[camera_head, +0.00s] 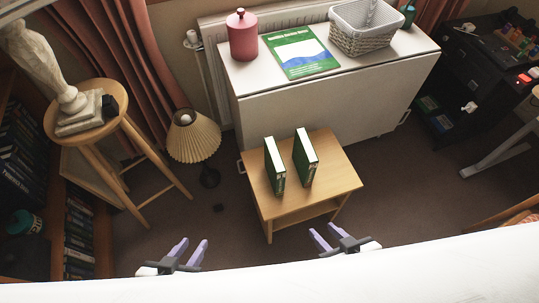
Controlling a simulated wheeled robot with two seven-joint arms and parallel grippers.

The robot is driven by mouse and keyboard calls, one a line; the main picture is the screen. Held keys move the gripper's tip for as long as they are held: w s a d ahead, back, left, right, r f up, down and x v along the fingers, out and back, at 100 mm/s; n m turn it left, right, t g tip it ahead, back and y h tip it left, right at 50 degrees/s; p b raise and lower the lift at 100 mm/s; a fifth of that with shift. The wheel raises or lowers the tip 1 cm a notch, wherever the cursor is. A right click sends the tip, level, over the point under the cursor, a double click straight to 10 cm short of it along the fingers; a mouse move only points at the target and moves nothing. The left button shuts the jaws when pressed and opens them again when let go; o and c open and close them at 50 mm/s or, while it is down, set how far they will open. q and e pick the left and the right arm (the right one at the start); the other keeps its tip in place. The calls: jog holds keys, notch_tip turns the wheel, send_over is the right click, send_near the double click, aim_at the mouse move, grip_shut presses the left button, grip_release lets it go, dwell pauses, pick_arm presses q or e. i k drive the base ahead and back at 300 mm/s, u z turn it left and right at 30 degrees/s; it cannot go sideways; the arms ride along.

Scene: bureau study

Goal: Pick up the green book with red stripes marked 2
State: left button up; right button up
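Two dark green books stand upright, apart from each other, on a small wooden table: a left book (274,167) and a right book (306,158). Their pale page edges show on top. I cannot make out red stripes or a number 2 on either. My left gripper (193,241) is open and empty, below and left of the table in the picture. My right gripper (322,229) is open and empty near the table's front edge. Neither gripper touches a book.
The wooden table (335,182) has bare top around the books. Behind it a white drop-leaf table (310,110) holds a red jar (242,38), a flat green-and-blue book (302,55) and a basket (362,42). A lamp (192,138) and a stool (110,122) stand left.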

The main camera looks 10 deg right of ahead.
aim_at(305, 159)
jog(key=u, duration=1.8)
jog(key=k, duration=0.5)
jog(key=z, duration=2.5)
